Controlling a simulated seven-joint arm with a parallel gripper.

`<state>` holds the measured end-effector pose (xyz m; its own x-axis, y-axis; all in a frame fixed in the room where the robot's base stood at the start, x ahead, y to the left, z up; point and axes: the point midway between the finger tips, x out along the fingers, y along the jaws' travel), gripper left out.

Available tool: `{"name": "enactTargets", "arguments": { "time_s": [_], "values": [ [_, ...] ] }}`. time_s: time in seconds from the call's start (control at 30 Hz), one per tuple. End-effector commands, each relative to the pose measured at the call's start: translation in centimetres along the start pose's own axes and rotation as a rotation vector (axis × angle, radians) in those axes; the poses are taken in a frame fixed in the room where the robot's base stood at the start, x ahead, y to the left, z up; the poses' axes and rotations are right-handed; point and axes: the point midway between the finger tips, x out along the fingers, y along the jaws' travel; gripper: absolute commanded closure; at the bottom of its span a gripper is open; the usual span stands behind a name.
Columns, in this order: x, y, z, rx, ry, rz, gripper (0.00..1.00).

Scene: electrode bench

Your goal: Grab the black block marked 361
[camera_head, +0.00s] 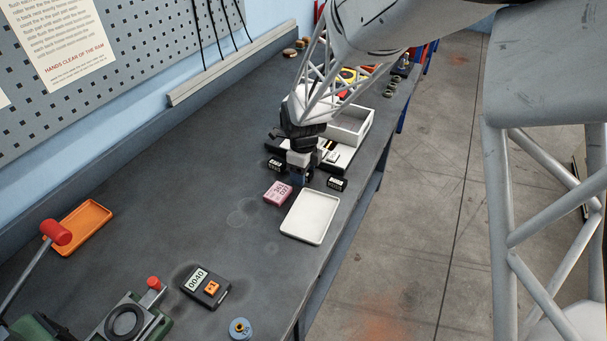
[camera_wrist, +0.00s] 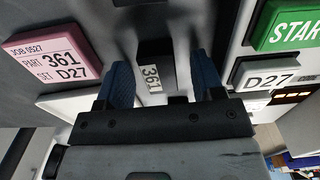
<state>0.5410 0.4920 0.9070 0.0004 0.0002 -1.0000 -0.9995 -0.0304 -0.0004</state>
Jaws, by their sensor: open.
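In the wrist view, a small black block (camera_wrist: 155,48) with a white label reading 361 stands on the dark surface between the two blue fingers. Dark gaps show on both sides of it. My gripper (camera_wrist: 162,78) is open around it, pointing down; I cannot tell how deep the fingers reach. In the head view, my gripper (camera_head: 300,178) is low over the bench, beside the pink card, and hides the 361 block.
A pink card (camera_wrist: 68,56) reads "PART 361 SET D27"; a white tray (camera_head: 285,231) lies in front. Two other black blocks (camera_head: 276,164) (camera_head: 337,184) flank my gripper closely. A device with a green START button (camera_wrist: 287,27) and D27 label is near.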

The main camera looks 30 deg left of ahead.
Motion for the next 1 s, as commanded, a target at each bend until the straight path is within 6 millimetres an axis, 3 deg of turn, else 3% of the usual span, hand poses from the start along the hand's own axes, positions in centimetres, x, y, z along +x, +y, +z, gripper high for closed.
{"name": "enactTargets", "arguments": {
  "time_s": [0.23,0.63,1.0],
  "values": [
    [-0.01,0.0,0.0,0.0,0.0,0.0,0.38],
    [-0.02,0.0,-0.01,0.0,0.0,0.0,1.0],
    [-0.3,-0.02,0.02,0.0,0.0,-0.001,1.0]
  ]
}}
